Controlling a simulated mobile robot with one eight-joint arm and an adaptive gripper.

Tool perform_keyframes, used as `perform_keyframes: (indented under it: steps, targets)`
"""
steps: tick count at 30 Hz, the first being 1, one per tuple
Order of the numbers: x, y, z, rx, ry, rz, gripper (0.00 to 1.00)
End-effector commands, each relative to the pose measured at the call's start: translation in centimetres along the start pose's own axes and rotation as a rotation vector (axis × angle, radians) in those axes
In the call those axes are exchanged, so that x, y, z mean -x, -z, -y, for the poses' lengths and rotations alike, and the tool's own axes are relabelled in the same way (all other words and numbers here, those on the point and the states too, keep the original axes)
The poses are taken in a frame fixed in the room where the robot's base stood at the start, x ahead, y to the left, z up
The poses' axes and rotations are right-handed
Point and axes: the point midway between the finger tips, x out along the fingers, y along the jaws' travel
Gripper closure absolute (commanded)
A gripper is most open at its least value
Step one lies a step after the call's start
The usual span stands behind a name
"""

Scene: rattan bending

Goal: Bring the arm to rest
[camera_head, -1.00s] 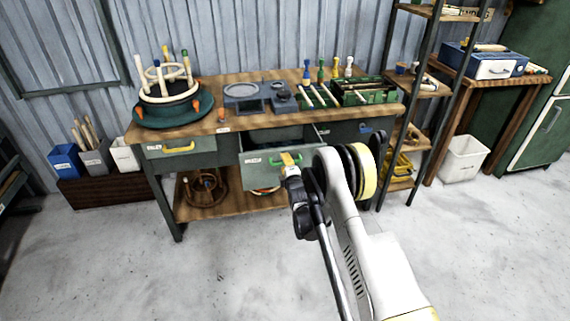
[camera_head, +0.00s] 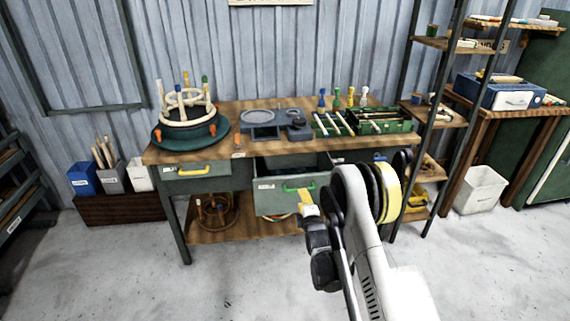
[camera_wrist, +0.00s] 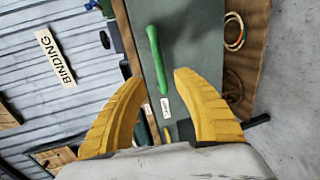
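My gripper (camera_head: 305,195) is in front of the workbench's middle drawer, near its green handle. In the wrist view its two yellow fingers (camera_wrist: 157,76) are spread apart with nothing held between them. The green handle (camera_wrist: 155,55) shows beyond the fingertips; the exact gap to it is hard to judge. The middle drawer (camera_head: 270,203) is pulled out, with its dark inside partly showing. My arm extends from the bottom right of the head view and hides part of the bench's right side.
The workbench (camera_head: 245,147) carries a turntable (camera_head: 180,140) with a rattan frame, a grey device (camera_head: 262,122) and a green tool tray (camera_head: 385,127). A shelf rack (camera_head: 440,120) and white bin (camera_head: 480,188) stand right. Floor in front is clear.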

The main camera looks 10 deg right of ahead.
Motion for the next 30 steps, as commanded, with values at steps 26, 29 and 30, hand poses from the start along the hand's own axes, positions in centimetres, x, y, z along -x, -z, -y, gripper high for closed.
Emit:
perform_keyframes:
  steps: [26,29,30]
  targets:
    - [22.9,-0.2,-21.0,-0.886,0.396,0.194,0.64]
    - [28.0,-0.3,-21.1,-1.005,0.441,0.251,0.64]
    - [30.0,-0.3,-21.0,-1.051,0.459,0.276,0.64]
